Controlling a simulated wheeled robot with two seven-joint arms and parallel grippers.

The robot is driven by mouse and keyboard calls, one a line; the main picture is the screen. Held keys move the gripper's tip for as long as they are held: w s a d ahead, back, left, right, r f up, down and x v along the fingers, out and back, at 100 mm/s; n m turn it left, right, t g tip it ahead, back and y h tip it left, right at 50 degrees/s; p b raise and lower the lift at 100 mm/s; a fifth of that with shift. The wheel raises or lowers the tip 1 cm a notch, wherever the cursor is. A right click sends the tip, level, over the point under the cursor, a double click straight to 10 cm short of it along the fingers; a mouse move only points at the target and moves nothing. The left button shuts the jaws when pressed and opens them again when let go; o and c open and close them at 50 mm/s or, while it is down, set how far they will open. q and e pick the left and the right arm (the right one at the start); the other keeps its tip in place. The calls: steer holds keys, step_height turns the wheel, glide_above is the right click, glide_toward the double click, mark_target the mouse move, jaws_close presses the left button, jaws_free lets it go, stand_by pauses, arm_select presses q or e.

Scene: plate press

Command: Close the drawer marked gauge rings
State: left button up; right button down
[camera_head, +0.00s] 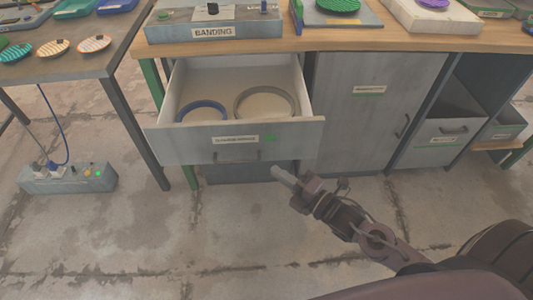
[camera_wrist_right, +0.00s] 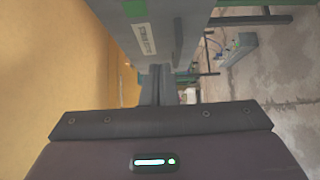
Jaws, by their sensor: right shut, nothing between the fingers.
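The grey drawer (camera_head: 185,146) under the wooden bench is pulled out. Its front carries a white label, too blurred to read surely, a green mark and a dark bar handle (camera_head: 237,156). A blue ring (camera_head: 202,106) and a grey ring (camera_head: 265,96) lie inside. My right gripper (camera_head: 279,172) is shut and empty, just in front of the drawer front, to the right of the handle and near the lower edge. In the right wrist view the shut fingers (camera_wrist_right: 158,84) point at the drawer front (camera_wrist_right: 165,35); I cannot tell whether they touch. My left gripper is not in view.
A closed cabinet door (camera_head: 362,120) stands right of the drawer, with an open compartment and a lower drawer (camera_head: 440,143) beyond. The banding box (camera_head: 214,25) sits on the bench above. A power box (camera_head: 68,178) lies on the floor at left. The floor in front is clear.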

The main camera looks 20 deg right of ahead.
mark_target(256, 145)
steer(key=w, duration=0.3)
steer(key=w+a, duration=0.1)
steer(key=w, duration=0.2)
steer(key=shift+w+a, duration=0.15)
steer(key=shift+w, duration=0.75)
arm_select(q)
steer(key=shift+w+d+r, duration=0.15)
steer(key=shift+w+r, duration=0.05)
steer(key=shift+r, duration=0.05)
arm_select(e)
steer(key=shift+w+d, duration=0.1)
steer(key=shift+d, duration=0.1)
